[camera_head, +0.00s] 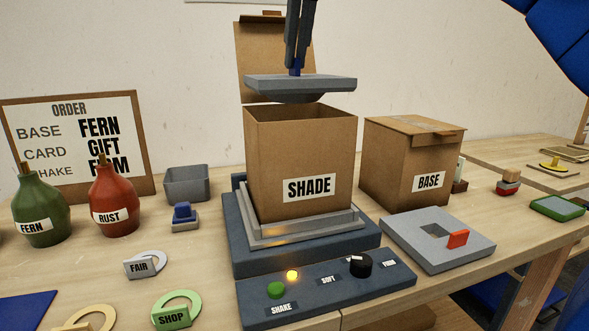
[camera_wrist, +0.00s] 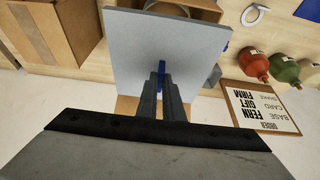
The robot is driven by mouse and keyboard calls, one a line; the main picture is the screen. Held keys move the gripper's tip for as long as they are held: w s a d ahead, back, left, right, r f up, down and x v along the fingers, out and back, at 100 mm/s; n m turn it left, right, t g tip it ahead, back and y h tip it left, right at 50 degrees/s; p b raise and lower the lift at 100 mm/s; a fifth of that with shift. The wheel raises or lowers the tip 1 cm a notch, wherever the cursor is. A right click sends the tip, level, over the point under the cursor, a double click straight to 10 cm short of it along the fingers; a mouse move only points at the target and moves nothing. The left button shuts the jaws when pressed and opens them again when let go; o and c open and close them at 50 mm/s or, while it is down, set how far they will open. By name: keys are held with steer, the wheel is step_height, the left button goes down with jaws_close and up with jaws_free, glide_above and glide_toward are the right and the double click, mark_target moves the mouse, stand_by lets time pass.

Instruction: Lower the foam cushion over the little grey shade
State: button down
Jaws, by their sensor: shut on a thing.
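The grey foam cushion (camera_head: 300,84) is a flat slab with a narrower underside and a blue grip on top. My gripper (camera_head: 296,68) is shut on the blue grip and holds the cushion level above the open SHADE box (camera_head: 300,155), apart from its rim. In the wrist view the cushion (camera_wrist: 150,40) hangs from the gripper (camera_wrist: 161,75) and covers most of the box opening. The little grey shade is not visible; the inside of the box is hidden. The SHADE box stands on the grey plate of a blue shaker (camera_head: 250,262), its lid raised behind.
A closed BASE box (camera_head: 405,165) stands to the right. A grey slab (camera_head: 440,238) with a square hole and a red tab lies in front of it. Green (camera_head: 40,210) and red (camera_head: 113,200) bottles, a grey bin (camera_head: 187,183) and an order board (camera_head: 75,125) are at the left.

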step_height(320, 180, down, 10)
steer(key=shift+f, duration=0.2)
stand_by(7.3)
